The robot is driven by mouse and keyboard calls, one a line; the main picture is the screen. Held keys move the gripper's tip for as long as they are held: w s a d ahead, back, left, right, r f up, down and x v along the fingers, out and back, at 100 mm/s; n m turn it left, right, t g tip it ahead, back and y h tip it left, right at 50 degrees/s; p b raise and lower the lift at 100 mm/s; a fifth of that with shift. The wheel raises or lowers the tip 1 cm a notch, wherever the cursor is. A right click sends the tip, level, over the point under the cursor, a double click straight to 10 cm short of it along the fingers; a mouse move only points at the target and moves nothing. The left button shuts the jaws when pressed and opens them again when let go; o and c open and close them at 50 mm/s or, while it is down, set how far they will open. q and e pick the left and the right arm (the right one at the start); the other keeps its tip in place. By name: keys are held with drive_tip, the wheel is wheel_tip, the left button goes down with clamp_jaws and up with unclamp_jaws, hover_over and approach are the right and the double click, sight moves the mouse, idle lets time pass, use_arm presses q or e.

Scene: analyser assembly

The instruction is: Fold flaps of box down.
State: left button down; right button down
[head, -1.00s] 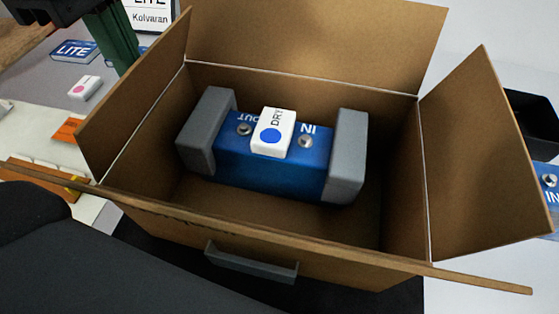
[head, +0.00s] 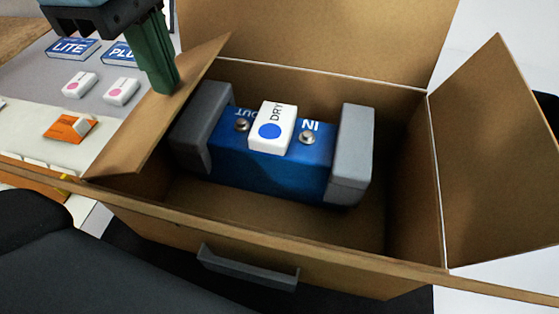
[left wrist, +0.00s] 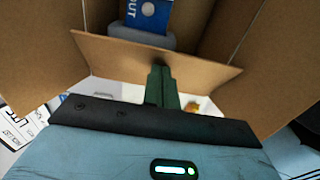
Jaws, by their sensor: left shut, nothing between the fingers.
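An open brown cardboard box (head: 300,262) holds a blue analyser (head: 265,165) with grey end blocks and a white DRY packet on top. The left flap (head: 165,125) leans inward over the box's left side. My left gripper (head: 165,85) is shut and empty, its green fingers against or very near that flap's outer face. The back flap (head: 310,35) stands up, the right flap (head: 495,165) slants up and outward, and the front flap (head: 350,243) sticks out toward me. My right gripper is not visible.
Left of the box, the table holds blue LITE (head: 72,48) and PLUS (head: 120,52) boxes, white packets (head: 80,84) and an orange item (head: 70,127). A dark container (head: 547,120) is at the right edge. A grey handle (head: 247,268) projects from the box front.

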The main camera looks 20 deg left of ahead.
sight(184, 88)
use_arm(q)
drive_tip(key=shift+w+d+f, duration=0.1)
drive_tip(key=shift+d+f, duration=0.2)
drive_tip(key=shift+d, duration=0.05)
drive_tip(key=shift+d+f+b, duration=0.3)
drive_tip(key=shift+f+b, duration=0.15)
drive_tip(key=shift+f, duration=0.05)
drive_tip(key=shift+d+f+b, duration=0.25)
drive_tip(key=shift+f+b, duration=0.2)
drive_tip(key=shift+r, duration=0.1)
drive_tip(key=shift+f+b, duration=0.3)
drive_tip(key=shift+f, duration=0.2)
drive_tip(key=shift+r, duration=0.1)
idle(0.4)
wheel_tip(184, 88, up, 8)
drive_tip(key=p, duration=0.5)
drive_tip(key=shift+f, duration=0.25)
